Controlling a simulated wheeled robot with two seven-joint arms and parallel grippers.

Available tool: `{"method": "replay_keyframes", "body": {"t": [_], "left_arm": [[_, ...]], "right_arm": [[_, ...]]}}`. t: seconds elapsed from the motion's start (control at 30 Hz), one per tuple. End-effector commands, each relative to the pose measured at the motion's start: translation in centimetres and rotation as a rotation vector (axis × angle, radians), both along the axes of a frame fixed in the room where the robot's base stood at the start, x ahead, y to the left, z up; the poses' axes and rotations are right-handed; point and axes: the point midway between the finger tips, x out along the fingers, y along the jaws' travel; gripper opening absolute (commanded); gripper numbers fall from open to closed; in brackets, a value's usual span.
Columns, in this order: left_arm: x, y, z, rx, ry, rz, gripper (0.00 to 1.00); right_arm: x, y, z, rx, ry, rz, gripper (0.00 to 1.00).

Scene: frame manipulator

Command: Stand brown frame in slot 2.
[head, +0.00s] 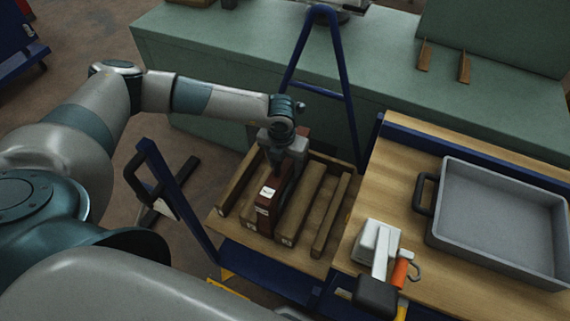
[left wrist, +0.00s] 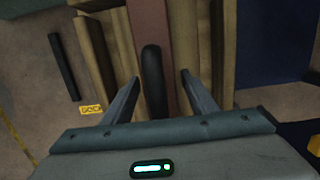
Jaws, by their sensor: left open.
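The brown frame (head: 266,205), reddish brown with a white label on its near end, stands upright between rails of the wooden rack (head: 330,215). No slot number is readable, so I cannot tell which slot it is in. My left gripper (head: 286,163) is directly over the frame and hides part of its far end. In the left wrist view the open fingers (left wrist: 161,78) are on either side of a dark curved handle (left wrist: 152,75) on top of the brown frame (left wrist: 178,45). I cannot tell whether either finger touches it. My right gripper is not in view.
A blue upright bar frame (head: 318,60) rises behind the rack. A green bench (head: 220,60) stands behind.

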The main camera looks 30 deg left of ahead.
Motion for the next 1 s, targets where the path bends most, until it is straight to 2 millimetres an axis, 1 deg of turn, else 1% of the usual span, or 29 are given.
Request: {"method": "replay_keyframes", "body": {"t": [0.17, 0.2, 0.37, 0.57, 0.8, 1.0], "left_arm": [[0.0, 0.0, 0.3, 0.000, 0.000, 0.000, 0.53], [0.0, 0.0, 0.5, -0.001, -0.001, 0.000, 0.53], [-0.2, -0.1, 2.1, -0.002, -0.002, 0.000, 0.53], [-0.6, -0.1, 5.5, -0.002, -0.004, -0.001, 0.53], [-1.0, -0.1, 9.6, 0.000, -0.004, -0.001, 0.53], [-1.3, -0.1, 11.6, -0.001, -0.002, 0.000, 0.53]], "right_arm": [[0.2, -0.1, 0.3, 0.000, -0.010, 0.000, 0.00], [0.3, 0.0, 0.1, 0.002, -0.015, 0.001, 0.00], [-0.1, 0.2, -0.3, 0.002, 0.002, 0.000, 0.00], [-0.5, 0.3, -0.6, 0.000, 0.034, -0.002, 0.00], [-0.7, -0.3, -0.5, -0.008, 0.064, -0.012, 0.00], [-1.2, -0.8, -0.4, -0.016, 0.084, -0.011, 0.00]]}}
